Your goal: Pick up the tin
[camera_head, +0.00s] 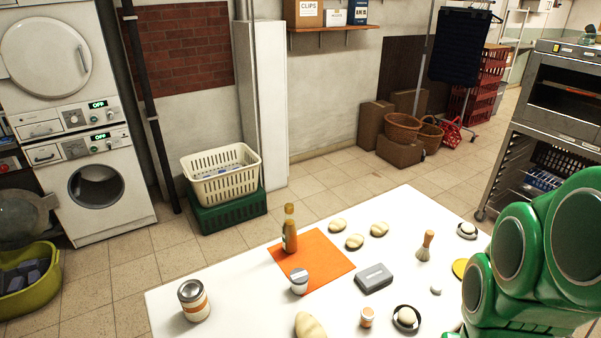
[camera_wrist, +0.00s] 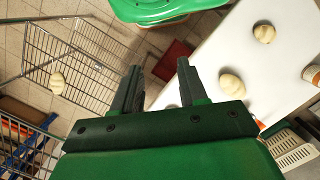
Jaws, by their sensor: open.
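A flat grey rectangular tin (camera_head: 374,278) lies on the white table (camera_head: 230,275), just right of the orange mat, in the head view. A white can with an orange band and a grey lid (camera_head: 194,300) stands upright at the table's left; I cannot tell for sure which of the two is called the tin. My gripper (camera_wrist: 160,82) is open and empty in the wrist view, beside the table's edge, with nothing between its fingers. It is not visible in the head view, where my green arm fills the right. The grey tin cannot be made out in the wrist view.
The orange mat (camera_head: 318,262) carries a sauce bottle (camera_head: 289,238) and a small lidded jar (camera_head: 299,284). Around the grey tin are pale rolls (camera_head: 354,241), a brush (camera_head: 425,246), a small orange jar (camera_head: 367,317) and a dark dish (camera_head: 407,327).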

